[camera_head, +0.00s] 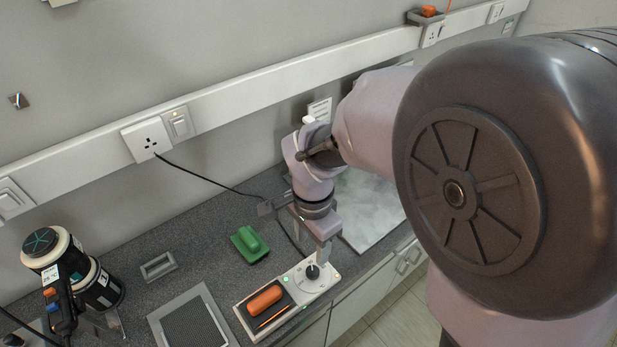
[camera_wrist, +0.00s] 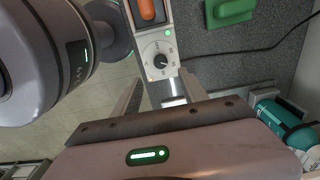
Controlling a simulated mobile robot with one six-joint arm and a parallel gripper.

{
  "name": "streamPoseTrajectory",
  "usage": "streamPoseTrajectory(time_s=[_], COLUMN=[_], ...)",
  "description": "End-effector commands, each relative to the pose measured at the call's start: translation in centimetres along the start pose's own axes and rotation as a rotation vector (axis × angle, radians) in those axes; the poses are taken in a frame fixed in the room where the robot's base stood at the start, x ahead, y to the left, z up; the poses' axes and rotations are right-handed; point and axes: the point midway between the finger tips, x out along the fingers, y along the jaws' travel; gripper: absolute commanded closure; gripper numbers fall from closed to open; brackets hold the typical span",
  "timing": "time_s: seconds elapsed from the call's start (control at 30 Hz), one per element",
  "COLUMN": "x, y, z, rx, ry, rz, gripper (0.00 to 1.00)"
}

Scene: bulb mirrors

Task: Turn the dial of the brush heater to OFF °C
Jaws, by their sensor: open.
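The brush heater (camera_head: 243,312) is a pale box at the counter's front edge, with an orange block in its dark tray. Its dial (camera_head: 312,271) is a black knob on a white marked face at the right end, also seen in the wrist view (camera_wrist: 160,61). My gripper (camera_head: 322,252) is open, pointing down close by the dial. In the wrist view my gripper (camera_wrist: 160,82) has its two fingers apart, with the dial just beyond the tips, roughly between them. Contact cannot be told.
A green block (camera_head: 250,245) lies behind the heater. A black cable (camera_head: 215,182) runs from the wall socket (camera_head: 147,139) down toward it. A grey mesh tray (camera_head: 193,322) and a small grey holder (camera_head: 158,266) lie left. A teal-topped device (camera_head: 48,245) stands far left.

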Motion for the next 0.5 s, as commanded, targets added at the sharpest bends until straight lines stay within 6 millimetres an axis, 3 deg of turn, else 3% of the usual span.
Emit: streamPoseTrajectory(time_s=[0.03, 0.2, 0.33, 0.5], x=[2.2, 7.2, 9.8, 11.3], y=[0.1, 0.1, 0.1, 0.0], z=[0.0, 0.0, 0.0, 0.0], rx=[-0.001, -0.001, 0.0, -0.001], ry=[-0.001, -0.001, -0.001, 0.0], rz=[0.003, 0.003, 0.001, -0.001], gripper=[0.49, 0.49, 0.49, 0.49])
